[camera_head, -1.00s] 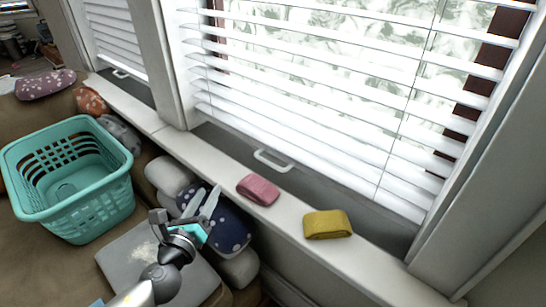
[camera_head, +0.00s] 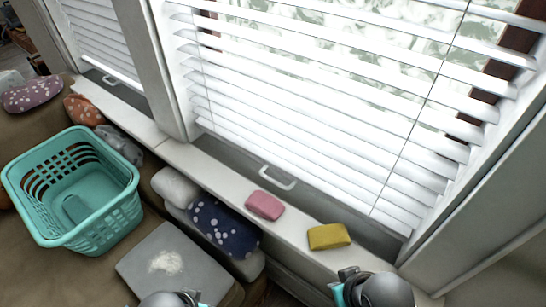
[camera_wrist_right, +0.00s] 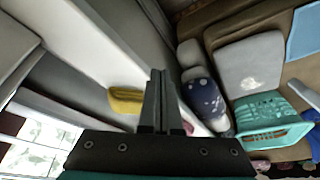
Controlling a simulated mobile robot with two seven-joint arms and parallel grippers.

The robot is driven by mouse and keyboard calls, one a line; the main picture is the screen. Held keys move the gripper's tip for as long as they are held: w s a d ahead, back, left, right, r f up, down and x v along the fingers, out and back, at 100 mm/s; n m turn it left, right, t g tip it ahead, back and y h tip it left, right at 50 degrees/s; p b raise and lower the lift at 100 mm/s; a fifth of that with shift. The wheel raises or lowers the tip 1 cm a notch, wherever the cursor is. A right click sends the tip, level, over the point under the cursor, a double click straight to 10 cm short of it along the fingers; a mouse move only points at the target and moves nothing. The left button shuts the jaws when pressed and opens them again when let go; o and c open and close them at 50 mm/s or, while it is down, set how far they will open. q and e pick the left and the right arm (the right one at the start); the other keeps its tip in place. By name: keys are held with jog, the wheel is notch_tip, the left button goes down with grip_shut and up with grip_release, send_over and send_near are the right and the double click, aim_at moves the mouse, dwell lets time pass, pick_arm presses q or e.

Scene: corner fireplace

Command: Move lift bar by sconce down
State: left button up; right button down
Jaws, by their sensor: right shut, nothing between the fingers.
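A white lift bar (camera_head: 277,178) sits at the bottom of the near window, on the dark grey strip under the blinds. A second white bar (camera_head: 111,81) shows under the left window. No sconce is in view, so I cannot tell which bar is meant. My right gripper (camera_wrist_right: 161,78) is shut and empty in the right wrist view, near the sill and apart from both bars.
Slatted blinds (camera_head: 300,100) hang above. A teal basket (camera_head: 118,218), a grey cushion (camera_head: 150,240) and a spotted navy cushion (camera_head: 222,230) are on the brown sofa.

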jog(key=w+a+r+n+t+y+p, duration=0.25)
jog(key=w+a+r+n+p, duration=0.35)
jog(key=r, duration=0.7)
jog(key=n+y+b, duration=0.2)
jog(key=y+b, duration=0.1)
jog(key=b, duration=0.2)
send_over(269, 178)
jog(key=s+d, duration=0.3)
notch_tip(269, 178, down, 6)
notch_tip(269, 178, down, 2)
jog(key=shift+f+b, duration=0.25)
jog(key=shift+b, duration=0.05)
pick_arm(q)
jog(key=s+a+f+g, duration=0.1)
jog(key=s+f, duration=0.8)
jog(key=f, duration=0.3)
jog(key=s+a+f+g, duration=0.1)
jog(key=s+a+f, duration=0.1)
jog(key=s+f, duration=0.7)
jog(key=shift+f, duration=1.35)
pick_arm(e)
jog(key=shift+w+f, duration=0.1)
jog(key=shift+f, duration=0.5)
pick_arm(q)
jog(key=shift+a, duration=0.1)
